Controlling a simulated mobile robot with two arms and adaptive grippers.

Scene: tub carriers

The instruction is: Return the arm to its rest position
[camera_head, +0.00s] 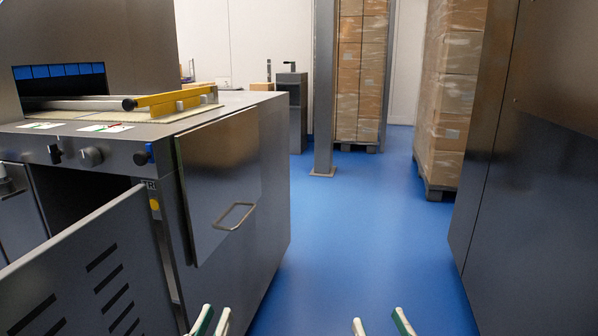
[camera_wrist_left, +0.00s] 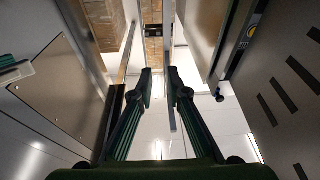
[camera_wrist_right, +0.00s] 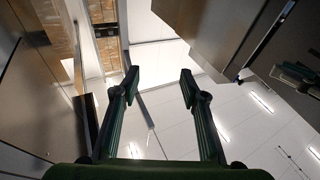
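My left gripper (camera_head: 213,318) shows at the bottom edge of the head view, in front of the grey machine's side. Its two fingers stand close together with a narrow empty gap, as the left wrist view (camera_wrist_left: 160,88) also shows. My right gripper (camera_head: 380,322) is at the bottom edge to the right, over the blue floor. Its fingers are wide apart and empty, as in the right wrist view (camera_wrist_right: 160,82). Neither gripper touches anything. Most of both arms is out of the head view.
A grey metal machine (camera_head: 275,150) with an angled slotted panel (camera_head: 85,285) stands on the left. A large dark cabinet (camera_head: 520,170) stands at the right. A post (camera_head: 324,90) and stacked boxes (camera_head: 360,70) are at the back. The blue floor (camera_head: 345,230) between them is clear.

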